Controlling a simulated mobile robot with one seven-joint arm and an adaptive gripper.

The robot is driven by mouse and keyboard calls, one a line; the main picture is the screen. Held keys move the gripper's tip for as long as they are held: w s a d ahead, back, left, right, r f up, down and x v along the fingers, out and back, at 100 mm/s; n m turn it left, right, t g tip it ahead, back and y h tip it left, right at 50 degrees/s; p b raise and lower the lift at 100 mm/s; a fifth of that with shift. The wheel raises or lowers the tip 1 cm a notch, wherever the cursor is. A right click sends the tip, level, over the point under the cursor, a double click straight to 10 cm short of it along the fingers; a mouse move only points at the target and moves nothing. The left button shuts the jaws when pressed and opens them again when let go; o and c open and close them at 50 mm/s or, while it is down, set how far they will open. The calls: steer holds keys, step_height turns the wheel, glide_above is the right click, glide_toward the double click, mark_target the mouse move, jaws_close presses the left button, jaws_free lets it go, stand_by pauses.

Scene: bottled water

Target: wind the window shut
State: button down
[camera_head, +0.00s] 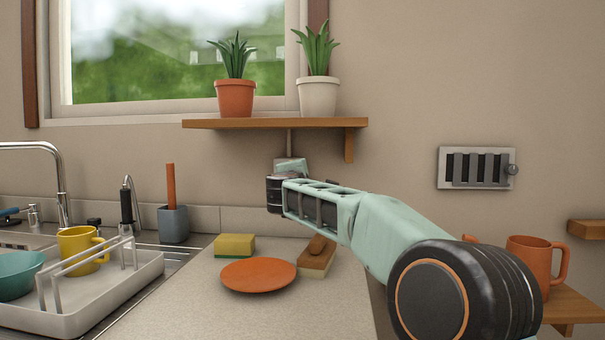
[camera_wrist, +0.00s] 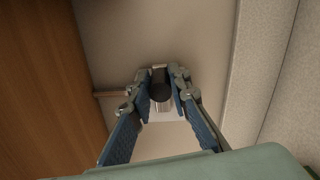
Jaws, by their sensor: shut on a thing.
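The window (camera_head: 175,50) is at the upper left of the head view; I cannot tell how far it stands open. A pale winder box (camera_head: 290,164) is on the wall below the shelf, with a thin rod (camera_head: 289,140) running up from it. My gripper (camera_head: 274,192) is in front of and just below this box in the head view, hiding the handle there. In the wrist view its fingers (camera_wrist: 160,92) are closed around a dark round knob (camera_wrist: 159,94), with a pale part of the winder behind it.
A wooden shelf (camera_head: 200,124) with two potted plants is above my gripper. An orange plate (camera_head: 258,275), a sponge (camera_head: 234,246) and a brush (camera_head: 317,256) lie on the counter below. A dish rack (camera_head: 70,318) is at left; a vent (camera_head: 475,168) is on the right wall.

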steer(key=shift+f, duration=0.2)
stand_by(0.3)
steer(key=c, duration=1.8)
jaws_free()
steer(key=shift+r, duration=0.1)
steer(key=s, duration=1.2)
steer(key=shift+a, duration=0.2)
